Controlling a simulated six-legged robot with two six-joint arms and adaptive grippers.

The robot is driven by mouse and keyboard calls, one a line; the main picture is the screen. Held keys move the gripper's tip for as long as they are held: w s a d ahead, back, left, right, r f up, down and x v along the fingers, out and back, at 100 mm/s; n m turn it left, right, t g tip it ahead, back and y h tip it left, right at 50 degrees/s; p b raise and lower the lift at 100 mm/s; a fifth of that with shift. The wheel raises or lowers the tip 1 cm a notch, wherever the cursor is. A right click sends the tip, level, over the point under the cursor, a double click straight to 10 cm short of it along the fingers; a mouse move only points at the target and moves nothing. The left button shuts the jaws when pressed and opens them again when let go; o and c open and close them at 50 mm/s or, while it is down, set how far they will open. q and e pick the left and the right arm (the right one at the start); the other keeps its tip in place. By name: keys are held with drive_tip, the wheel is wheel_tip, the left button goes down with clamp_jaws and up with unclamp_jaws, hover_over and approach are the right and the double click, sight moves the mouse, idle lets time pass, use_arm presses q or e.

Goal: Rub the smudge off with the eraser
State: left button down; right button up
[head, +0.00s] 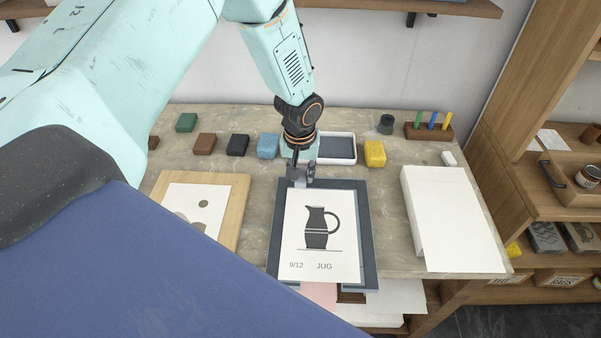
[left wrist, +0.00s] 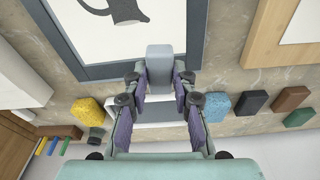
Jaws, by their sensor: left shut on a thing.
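The jug print (head: 345,215), a white sheet marked 9/12 JUG, lies on a dark blue-grey board (head: 369,240). My left gripper (head: 301,173) is at the board's far edge, by the print's top left. It is shut on a grey block, the eraser (left wrist: 159,67), which shows clearly between the fingers in the left wrist view. In that view the eraser overlaps the board's border (left wrist: 105,70); I cannot tell whether it touches. I cannot make out a smudge on the print; the gripper hides a little of the far edge. My right gripper is not in view.
A wooden board with another print (head: 235,210) lies left, a stack of white paper (head: 455,215) right. Behind stand coloured blocks, including a blue one (head: 268,146) and a yellow one (head: 374,153), a white-rimmed tray (head: 337,162) and a small white block (head: 449,158).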

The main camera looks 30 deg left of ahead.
use_arm(q)
drive_tip(key=shift+s+r+p, duration=0.25)
drive_tip(key=shift+r+p, duration=0.3)
drive_tip(key=shift+r, duration=0.55)
drive_tip(key=shift+w+d+f, duration=0.1)
drive_tip(key=shift+w+f, duration=0.1)
drive_tip(key=shift+w, duration=0.15)
drive_tip(key=shift+s+a, duration=0.2)
drive_tip(key=shift+s, duration=0.15)
